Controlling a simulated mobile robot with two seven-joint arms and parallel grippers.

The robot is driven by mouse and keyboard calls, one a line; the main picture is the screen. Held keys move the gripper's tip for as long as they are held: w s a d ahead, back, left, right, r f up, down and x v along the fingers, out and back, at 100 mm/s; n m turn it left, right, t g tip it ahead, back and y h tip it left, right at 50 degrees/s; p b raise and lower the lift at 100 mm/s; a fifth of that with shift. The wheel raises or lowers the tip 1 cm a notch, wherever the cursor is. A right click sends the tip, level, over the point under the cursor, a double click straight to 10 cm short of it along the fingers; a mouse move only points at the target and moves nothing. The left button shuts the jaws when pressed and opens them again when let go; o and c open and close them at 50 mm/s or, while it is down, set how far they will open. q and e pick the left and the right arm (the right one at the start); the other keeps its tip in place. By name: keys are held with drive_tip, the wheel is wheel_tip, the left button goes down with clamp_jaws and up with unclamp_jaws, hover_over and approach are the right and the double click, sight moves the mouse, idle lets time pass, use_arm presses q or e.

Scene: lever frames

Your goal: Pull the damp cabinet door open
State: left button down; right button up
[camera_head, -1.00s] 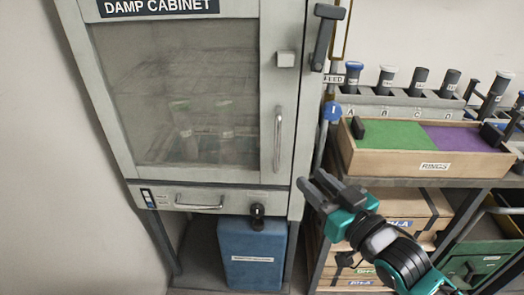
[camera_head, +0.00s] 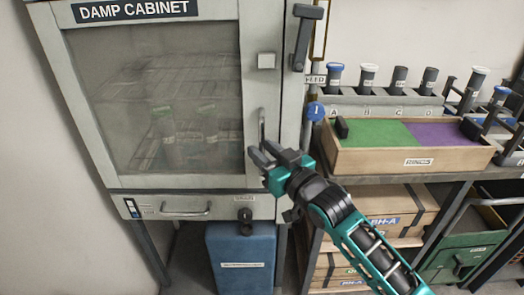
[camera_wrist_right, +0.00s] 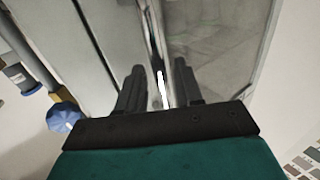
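The damp cabinet door (camera_head: 215,60) is a pale grey frame around a murky glass pane and sits shut. Its vertical metal bar handle (camera_head: 262,125) is on the door's right side; my gripper hides the lower part. My right gripper (camera_head: 260,150) is at the handle's lower part, fingers pointing at the door. In the right wrist view the two dark fingers stand apart, and the bright handle (camera_wrist_right: 161,88) shows between them, with a gap on each side. I cannot tell whether either finger touches it. My left gripper is not in view.
A dark lever (camera_head: 305,38) is on the cabinet's right edge. Below the door are a drawer (camera_head: 187,208) and a blue case (camera_head: 242,258).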

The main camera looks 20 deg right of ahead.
drive_tip(key=shift+w+a, duration=0.2)
drive_tip(key=shift+w, duration=0.3)
clamp_jaws()
idle(0.3)
